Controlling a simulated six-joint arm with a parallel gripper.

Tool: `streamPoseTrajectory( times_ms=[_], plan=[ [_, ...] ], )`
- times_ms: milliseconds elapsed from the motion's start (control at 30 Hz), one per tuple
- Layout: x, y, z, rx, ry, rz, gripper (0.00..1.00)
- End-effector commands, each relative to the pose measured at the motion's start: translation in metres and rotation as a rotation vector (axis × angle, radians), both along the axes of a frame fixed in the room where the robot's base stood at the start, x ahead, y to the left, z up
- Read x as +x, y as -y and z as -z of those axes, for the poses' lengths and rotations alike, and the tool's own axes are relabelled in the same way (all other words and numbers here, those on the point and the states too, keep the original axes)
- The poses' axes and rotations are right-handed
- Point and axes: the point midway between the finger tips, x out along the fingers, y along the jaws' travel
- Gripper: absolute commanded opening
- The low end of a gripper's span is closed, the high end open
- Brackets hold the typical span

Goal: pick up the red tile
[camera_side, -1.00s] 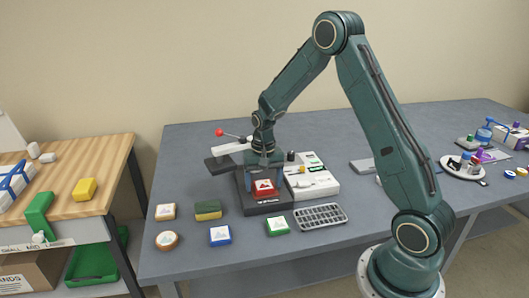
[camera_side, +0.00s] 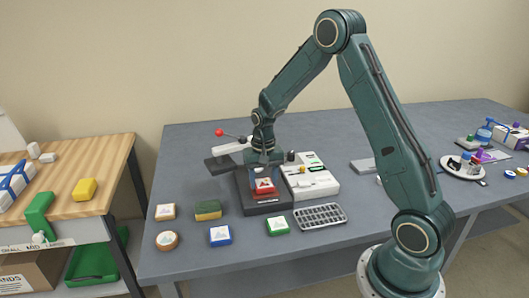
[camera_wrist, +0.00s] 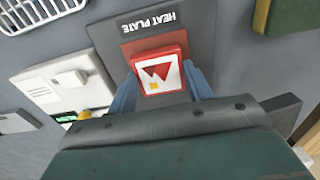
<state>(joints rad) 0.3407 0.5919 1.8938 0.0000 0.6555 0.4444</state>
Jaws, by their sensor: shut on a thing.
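The red tile (camera_wrist: 158,72), with a white face, a red mark and a small yellow square, sits between the blue fingers of my gripper (camera_wrist: 160,84) in the wrist view. The fingers are shut on its two sides. In the side view the red tile (camera_side: 264,186) is at the tips of my gripper (camera_side: 265,180), over the dark heat plate (camera_side: 268,207). A brownish-red pad shows around the tile's far edge in the wrist view. The gap between tile and pad is too small to judge.
A white control box (camera_side: 315,184) stands right of the heat plate, and a grey wire rack (camera_side: 320,216) lies in front of it. A green-yellow sponge (camera_side: 208,210), a blue tile (camera_side: 220,235) and a green tile (camera_side: 277,225) lie nearby. A red-knobbed lever (camera_side: 220,132) stands behind.

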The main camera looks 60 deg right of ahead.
Motion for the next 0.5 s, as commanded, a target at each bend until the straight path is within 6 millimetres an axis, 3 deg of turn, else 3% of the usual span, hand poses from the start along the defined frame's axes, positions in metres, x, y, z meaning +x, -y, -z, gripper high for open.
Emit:
streamPoseTrajectory(
  times_ms=[267,500],
  plan=[
    [0.001,0.000,-0.033,-0.001,0.004,0.000,0.21],
    [0.001,0.000,-0.081,-0.002,0.006,0.000,0.21]
  ],
)
